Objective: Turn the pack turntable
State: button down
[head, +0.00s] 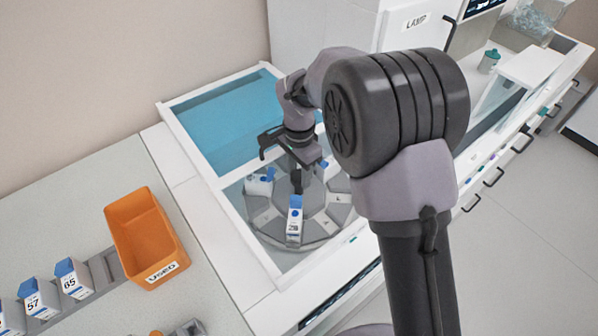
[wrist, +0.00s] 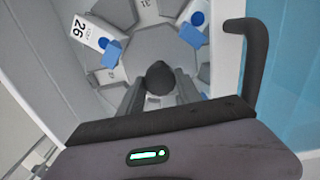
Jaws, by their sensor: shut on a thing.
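The pack turntable (head: 265,222) is a grey round disc with several wedge-shaped slots, sunk in a white-framed bay. It also shows in the wrist view (wrist: 150,47). My gripper (head: 297,183) points down over the disc. In the wrist view, my gripper (wrist: 160,98) has its two dark fingers shut on a round black knob (wrist: 160,74) that stands on the turntable. A white and blue pack (head: 294,222) sits in the front slot; in the wrist view a pack labelled 26 (wrist: 90,36) is at upper left. Another pack (head: 260,183) sits at the left of the disc.
A blue-tinted panel (head: 222,120) covers the back of the bay. The bay's white frame (head: 235,235) rises around the turntable. On the left counter are an orange USED bin (head: 140,235) and packs labelled 57 (head: 40,298) and 65 (head: 73,278).

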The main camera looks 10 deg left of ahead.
dwell(0.4)
jog(key=c, duration=0.8)
grip_release()
notch_tip(320, 180, up, 18)
jog(key=p, duration=0.6)
jog(key=shift+f, duration=0.25)
